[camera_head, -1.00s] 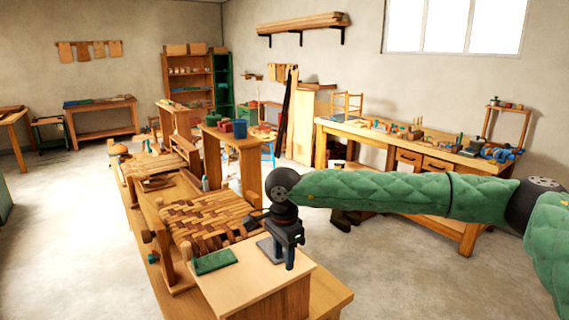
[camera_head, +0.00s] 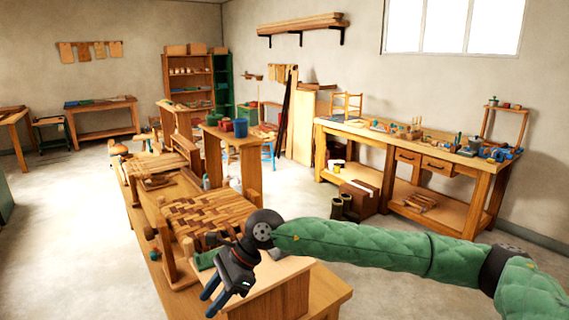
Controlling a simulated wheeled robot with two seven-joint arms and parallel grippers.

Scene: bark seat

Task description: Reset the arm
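My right arm comes in from the right, in a green quilted sleeve, and crosses the lower middle of the view. My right gripper (camera_head: 213,295) hangs at its end, tilted down and to the left, in front of the small tabletop at the bench's near end. Its two dark blue fingers are apart with nothing visible between them. My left gripper is not in view.
The woven bark seat (camera_head: 203,212) lies on the long wooden bench (camera_head: 160,262). A green block (camera_head: 205,260) behind my gripper is partly hidden. A workbench (camera_head: 385,141) with tools stands at right, boxes beneath it. Open floor lies to the left.

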